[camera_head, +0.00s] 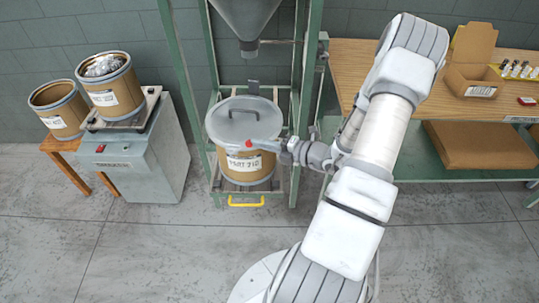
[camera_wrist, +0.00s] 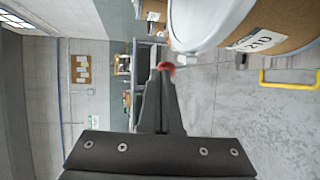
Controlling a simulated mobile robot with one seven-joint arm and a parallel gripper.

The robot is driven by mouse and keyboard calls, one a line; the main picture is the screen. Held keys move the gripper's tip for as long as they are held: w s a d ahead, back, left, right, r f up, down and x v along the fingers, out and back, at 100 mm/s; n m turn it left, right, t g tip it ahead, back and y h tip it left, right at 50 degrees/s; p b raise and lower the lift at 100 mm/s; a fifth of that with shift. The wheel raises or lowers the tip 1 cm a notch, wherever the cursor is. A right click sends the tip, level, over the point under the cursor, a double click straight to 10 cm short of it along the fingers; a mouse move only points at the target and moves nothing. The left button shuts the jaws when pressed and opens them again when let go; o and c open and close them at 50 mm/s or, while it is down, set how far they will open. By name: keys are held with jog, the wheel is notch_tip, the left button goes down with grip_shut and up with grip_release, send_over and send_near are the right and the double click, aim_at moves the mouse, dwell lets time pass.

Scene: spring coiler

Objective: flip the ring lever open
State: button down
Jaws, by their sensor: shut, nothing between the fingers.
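A brown fibre drum (camera_head: 238,180) with a paper label stands under the hopper. A grey lid (camera_head: 225,122) with a handle covers it, and a metal ring runs around its rim. The ring lever shows as a red tip (camera_head: 249,143) at the drum's front. In the wrist view the red tip (camera_wrist: 166,67) is at my fingertips, partly behind them. My gripper (camera_wrist: 162,75) is shut and empty, reaching in from the right in the head view (camera_head: 270,149). Whether the fingers touch the lever, I cannot tell.
A green frame (camera_head: 187,100) holds the hopper (camera_head: 246,14) above the drum. A yellow handle (camera_head: 246,203) is at the frame's base. A scale cabinet (camera_head: 146,160) with another drum is left. A workbench (camera_head: 350,58) is right. The front floor is clear.

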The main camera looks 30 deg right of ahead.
jog(key=w+a+r+n+g+h+p, duration=0.1)
jog(key=w+a+r+g+h+p, duration=0.3)
jog(key=p, duration=0.3)
jog(key=shift+w+a+r+g, duration=0.25)
jog(key=shift+w+a+g, duration=0.25)
jog(key=shift+g, duration=0.3)
jog(key=shift+r+p, duration=0.65)
jog(key=shift+r, duration=0.15)
jog(key=f+p+v, duration=0.1)
jog(key=v, duration=0.6)
jog(key=s+d+p+v, duration=0.1)
jog(key=p+v, duration=0.1)
jog(key=v, duration=0.5)
jog(key=shift+s+f, duration=0.25)
jog(key=shift+f, duration=0.15)
